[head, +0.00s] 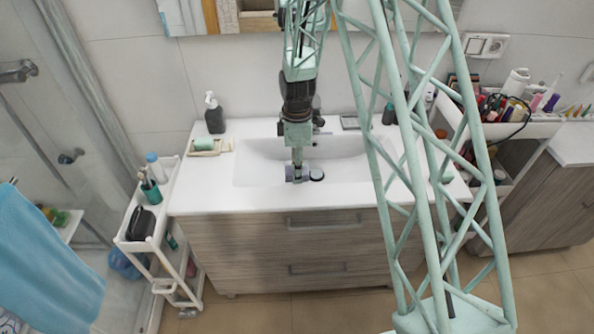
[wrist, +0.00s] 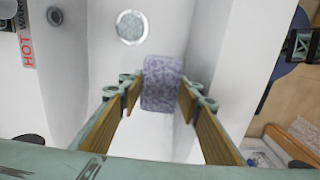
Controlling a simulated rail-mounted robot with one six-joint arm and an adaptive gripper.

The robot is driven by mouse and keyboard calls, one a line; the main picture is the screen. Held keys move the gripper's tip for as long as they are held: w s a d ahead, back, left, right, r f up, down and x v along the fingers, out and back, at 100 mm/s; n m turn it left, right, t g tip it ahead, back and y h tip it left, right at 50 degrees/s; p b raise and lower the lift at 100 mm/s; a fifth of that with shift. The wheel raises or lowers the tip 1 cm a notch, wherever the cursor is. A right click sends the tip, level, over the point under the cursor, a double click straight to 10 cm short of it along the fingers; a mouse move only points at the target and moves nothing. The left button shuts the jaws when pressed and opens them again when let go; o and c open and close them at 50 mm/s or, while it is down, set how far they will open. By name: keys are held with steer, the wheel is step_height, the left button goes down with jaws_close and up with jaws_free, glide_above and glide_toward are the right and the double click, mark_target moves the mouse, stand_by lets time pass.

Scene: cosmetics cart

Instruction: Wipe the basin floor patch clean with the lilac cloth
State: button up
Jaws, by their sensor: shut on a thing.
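My gripper (head: 297,176) points down into the white basin (head: 248,172) in the head view, near its front edge. In the wrist view my gripper (wrist: 160,88) has its two fingers on either side of the lilac cloth (wrist: 162,68), shut on it. The cloth is a mottled, folded block between the fingertips. A round metal drain (wrist: 131,27) lies on the basin floor beyond and left of the cloth. I cannot make out a patch on the basin floor, and whether the cloth touches the floor is unclear.
A dark soap bottle (head: 214,113) and a soap dish (head: 205,145) stand on the counter left of the basin. A narrow white cart (head: 133,215) is left of the cabinet. A cart crowded with cosmetics (head: 520,128) stands at the right. The basin's right part looks clear.

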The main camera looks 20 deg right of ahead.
steer(key=shift+f, duration=0.1)
steer(key=shift+f+b, duration=1.15)
steer(key=shift+f, duration=1.6)
steer(key=shift+f+b, duration=0.55)
steer(key=shift+f, duration=0.2)
steer(key=shift+w, duration=0.15)
steer(key=shift+w+d+r, duration=0.1)
steer(key=shift+w+d, duration=0.15)
steer(key=shift+w, duration=0.6)
steer(key=shift+w+d, duration=0.2)
steer(key=shift+w, duration=0.65)
steer(key=shift+w, duration=0.15)
steer(key=shift+w+d, duration=0.2)
steer(key=shift+w, duration=0.65)
steer(key=shift+w+d, duration=0.2)
steer(key=shift+w, duration=0.65)
